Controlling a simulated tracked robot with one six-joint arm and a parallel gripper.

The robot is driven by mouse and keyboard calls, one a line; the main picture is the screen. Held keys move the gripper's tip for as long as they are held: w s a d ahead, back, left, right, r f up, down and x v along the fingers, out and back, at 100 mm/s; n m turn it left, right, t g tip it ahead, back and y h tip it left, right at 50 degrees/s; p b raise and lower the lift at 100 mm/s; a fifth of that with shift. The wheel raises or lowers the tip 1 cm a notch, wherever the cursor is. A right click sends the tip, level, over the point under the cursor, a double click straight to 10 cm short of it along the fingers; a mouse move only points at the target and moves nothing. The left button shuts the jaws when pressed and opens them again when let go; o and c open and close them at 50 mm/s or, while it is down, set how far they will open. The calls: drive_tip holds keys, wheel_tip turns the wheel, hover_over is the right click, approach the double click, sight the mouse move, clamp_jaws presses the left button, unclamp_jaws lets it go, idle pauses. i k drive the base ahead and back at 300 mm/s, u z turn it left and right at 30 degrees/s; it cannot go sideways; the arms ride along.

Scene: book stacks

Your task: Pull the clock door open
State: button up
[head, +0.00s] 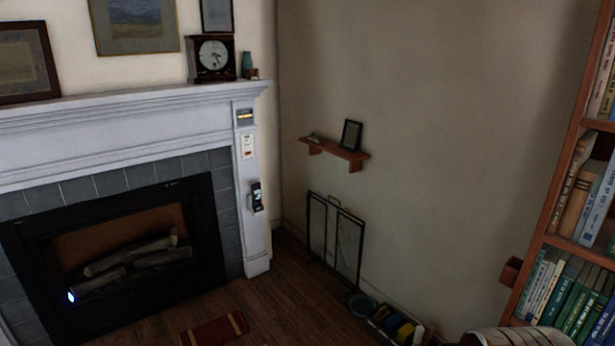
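A dark mantel clock (194,72) with a round pale dial (214,58) stands on the white mantelpiece (130,98) at the upper left of the head view. Its face is turned toward the room. The clock door cannot be made out as a separate part at this distance, and I cannot tell whether it is open or shut. My gripper is not in view.
A teal bottle (247,62) stands just right of the clock. A fireplace (110,265) lies below. A wall shelf (336,153), a folding screen (335,240) and a bookcase (545,235) stand to the right. Some wooden floor (285,300) is clear.

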sight(233, 55)
drive_tip(key=i, duration=1.85)
drive_tip(key=u, duration=0.6)
drive_tip(key=i, duration=0.75)
drive_tip(key=u, duration=0.6)
drive_tip(key=i, duration=0.6)
drive_tip(key=u, duration=0.8)
drive_tip(key=i, duration=0.75)
drive_tip(key=u, duration=0.35)
